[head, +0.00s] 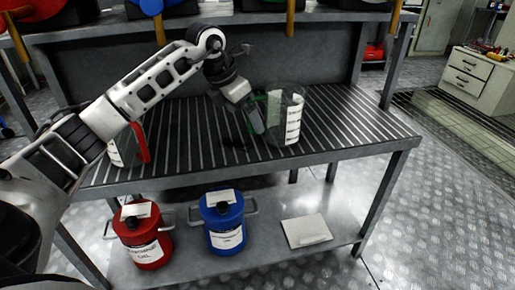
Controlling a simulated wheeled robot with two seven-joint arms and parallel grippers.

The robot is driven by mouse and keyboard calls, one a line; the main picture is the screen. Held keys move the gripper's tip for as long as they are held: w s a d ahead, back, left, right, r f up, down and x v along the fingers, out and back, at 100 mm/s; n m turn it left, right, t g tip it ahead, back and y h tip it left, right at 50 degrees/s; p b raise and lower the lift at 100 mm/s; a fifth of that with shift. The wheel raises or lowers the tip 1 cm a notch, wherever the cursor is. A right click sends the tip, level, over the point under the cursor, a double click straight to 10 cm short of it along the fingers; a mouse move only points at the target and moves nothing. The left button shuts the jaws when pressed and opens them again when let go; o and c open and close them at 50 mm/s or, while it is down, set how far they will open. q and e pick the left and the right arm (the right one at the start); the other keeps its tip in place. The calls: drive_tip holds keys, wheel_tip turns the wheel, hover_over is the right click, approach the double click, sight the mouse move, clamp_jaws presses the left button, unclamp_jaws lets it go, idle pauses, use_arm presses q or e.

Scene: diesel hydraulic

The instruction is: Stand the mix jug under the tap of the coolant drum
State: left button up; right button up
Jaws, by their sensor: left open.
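A clear jug (287,118) with a green handle and a white marked scale stands upright on the slatted bench top (345,115). My left gripper (257,120) is open at the jug's handle side, with a finger overlapping the handle; I cannot tell if they touch. A second clear jug (118,152) with a red handle stands at the bench's left, partly behind my left arm. Drums show only their lower edges at the top; their brass-coloured taps (290,18) hang over the rear of the bench. I cannot read which drum is coolant. My right gripper is out of view.
A red oil can (143,250) and a blue oil can (226,238) stand on the lower shelf (268,252), with a pale flat pad (306,231) to their right. The bench top right of the green-handled jug is clear. A white drawer cabinet (470,80) stands at right.

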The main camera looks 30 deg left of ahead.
use_arm(q)
drive_tip(key=s+d+f+m+h, duration=0.1)
drive_tip(key=d+f+h, duration=0.2)
drive_tip(key=d, duration=0.4)
drive_tip(key=s+d+f+h, duration=0.1)
drive_tip(key=d+f+h, duration=0.15)
drive_tip(key=d, duration=0.55)
drive_tip(key=s+d+r+n+t+h, duration=0.2)
drive_tip(key=s+d+n+h, duration=0.25)
drive_tip(key=d, duration=0.25)
drive_tip(key=s+d+r+n+t+h, duration=0.2)
drive_tip(key=s+d+n+h, duration=0.15)
drive_tip(key=d+h, duration=0.35)
drive_tip(key=s+a+f+n+t+y, duration=0.1)
drive_tip(key=s+f+n+y, duration=0.5)
drive_tip(key=n, duration=0.9)
drive_tip(key=s+a+f+n+t+y, duration=0.2)
drive_tip(key=s+a+f+n+y, duration=0.2)
drive_tip(key=n, duration=1.2)
wheel_tip(320, 180, down, 7)
drive_tip(key=s+y, duration=0.2)
drive_tip(key=y, duration=0.2)
drive_tip(key=shift+s+a+r+t+y, duration=0.15)
drive_tip(key=shift+a+t+y, duration=0.05)
drive_tip(key=shift+t+y, duration=0.1)
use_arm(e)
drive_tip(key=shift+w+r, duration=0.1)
